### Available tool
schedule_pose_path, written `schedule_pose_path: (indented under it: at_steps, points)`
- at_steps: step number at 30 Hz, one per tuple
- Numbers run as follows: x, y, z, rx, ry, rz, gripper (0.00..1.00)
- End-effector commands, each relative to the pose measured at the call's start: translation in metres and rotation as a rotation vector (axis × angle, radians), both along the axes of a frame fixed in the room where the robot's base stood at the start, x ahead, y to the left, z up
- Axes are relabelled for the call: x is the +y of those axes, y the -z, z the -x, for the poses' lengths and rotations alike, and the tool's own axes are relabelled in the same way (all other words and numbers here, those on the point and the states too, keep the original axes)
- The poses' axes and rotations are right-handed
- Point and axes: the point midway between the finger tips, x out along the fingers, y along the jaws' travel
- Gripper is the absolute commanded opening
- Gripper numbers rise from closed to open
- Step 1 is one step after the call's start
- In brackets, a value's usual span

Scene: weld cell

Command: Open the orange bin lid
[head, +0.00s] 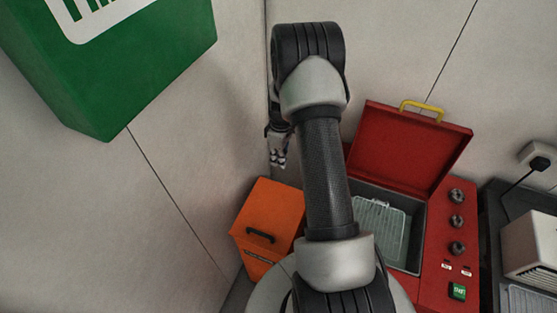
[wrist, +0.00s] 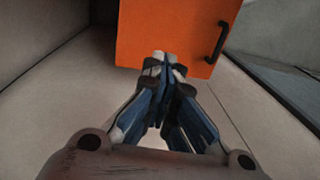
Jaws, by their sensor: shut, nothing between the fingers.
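The orange bin (head: 256,258) stands on the floor in the corner. Its orange lid (head: 272,211) lies flat and closed on top, with a black handle (head: 260,236) near its front edge. In the wrist view the lid (wrist: 170,28) fills the top middle, with the handle (wrist: 216,42) at its right side. My gripper (head: 278,160) hangs above and behind the bin, close to the wall corner. In the wrist view my gripper (wrist: 165,62) is shut and empty, its fingertips over the lid's near edge. I cannot tell the height between them.
A red unit (head: 445,255) with its lid (head: 408,150) raised and a tray inside stands right of the bin. A green box (head: 150,75) hangs on the left wall. A dark bench with a beige device (head: 535,245) is at far right. Walls close in behind the bin.

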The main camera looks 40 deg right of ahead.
Motion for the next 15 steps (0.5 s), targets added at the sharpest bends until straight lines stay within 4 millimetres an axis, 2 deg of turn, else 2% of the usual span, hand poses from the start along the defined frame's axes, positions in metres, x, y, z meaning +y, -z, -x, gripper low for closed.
schedule_pose_path:
  at_steps: [10, 15]
  points:
    - [0.0, 0.0, 0.0, 0.0, 0.0, 0.0, 0.01]
    - [0.0, 0.0, 0.0, 0.0, 0.0, 0.0, 0.12]
